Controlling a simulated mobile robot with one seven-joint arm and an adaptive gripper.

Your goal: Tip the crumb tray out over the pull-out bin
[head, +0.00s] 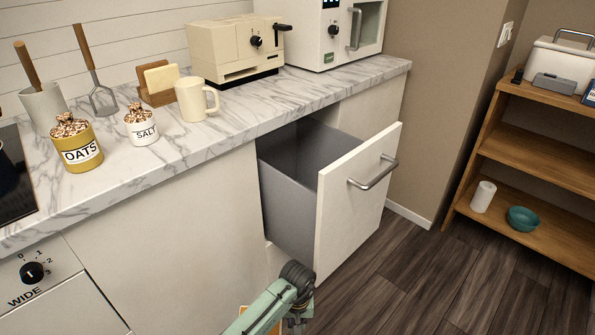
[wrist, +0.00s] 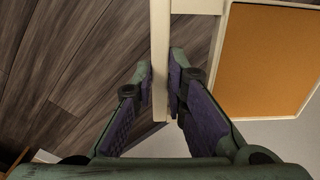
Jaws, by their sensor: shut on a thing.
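The crumb tray (wrist: 268,60) has a cream rim and a flat orange-brown inside, and shows at the right of the wrist view. My gripper (wrist: 160,88) is shut on a cream bar joined to the tray, with a finger on each side. In the head view my green arm is at the bottom centre; an orange patch beside it may be the tray, mostly cut off. The pull-out bin (head: 288,205) stands open below the counter, grey inside with a white front (head: 345,215). No loose crumbs can be made out.
A cream toaster (head: 232,45) stands on the marble counter, with a mug (head: 192,100), a salt jar (head: 142,130) and an oats jar (head: 78,155) to its left. A wooden shelf (head: 540,145) stands at the right. The wooden floor between bin and shelf is clear.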

